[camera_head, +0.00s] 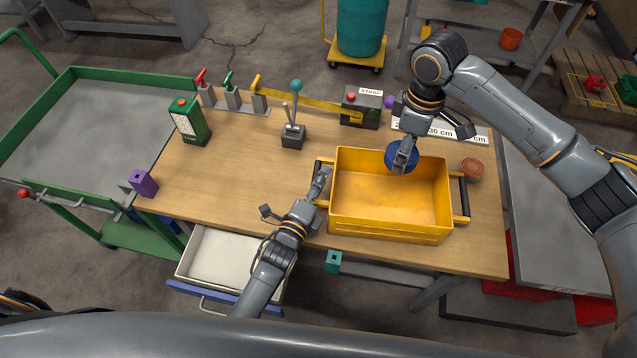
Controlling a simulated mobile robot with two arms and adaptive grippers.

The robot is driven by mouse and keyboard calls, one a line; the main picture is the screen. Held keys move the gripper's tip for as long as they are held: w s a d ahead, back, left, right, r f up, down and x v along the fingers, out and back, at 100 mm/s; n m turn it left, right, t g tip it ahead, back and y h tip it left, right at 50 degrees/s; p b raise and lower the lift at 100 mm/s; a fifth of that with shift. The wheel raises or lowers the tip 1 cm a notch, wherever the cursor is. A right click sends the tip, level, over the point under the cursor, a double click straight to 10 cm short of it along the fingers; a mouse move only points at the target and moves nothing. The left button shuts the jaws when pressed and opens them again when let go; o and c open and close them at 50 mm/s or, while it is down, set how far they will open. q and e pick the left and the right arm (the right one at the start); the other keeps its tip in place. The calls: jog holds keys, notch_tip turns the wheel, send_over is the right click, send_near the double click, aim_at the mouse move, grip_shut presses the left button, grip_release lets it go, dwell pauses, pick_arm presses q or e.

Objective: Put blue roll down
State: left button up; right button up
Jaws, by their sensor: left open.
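The blue roll (413,160) is at the back wall of the yellow crate (392,230), toward its right side. My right gripper (402,158) comes down from above with its fingers on the roll, shut on it. The fingers hide part of the roll, and I cannot tell whether it touches the crate. My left gripper (322,182) is open beside the crate's left wall, close to the left handle. The crate stands on the wooden workbench (240,170) and looks empty inside.
A brown round roll (472,169) lies right of the crate. Behind it are a ruler strip (455,131) and the strap box (361,107). An open drawer (228,256) juts out in front. The bench's middle left is clear.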

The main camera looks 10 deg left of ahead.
pick_arm(q)
grip_shut()
pick_arm(e)
send_over(385, 216)
notch_tip(385, 216, down, 14)
jog(key=shift+f, duration=2.55)
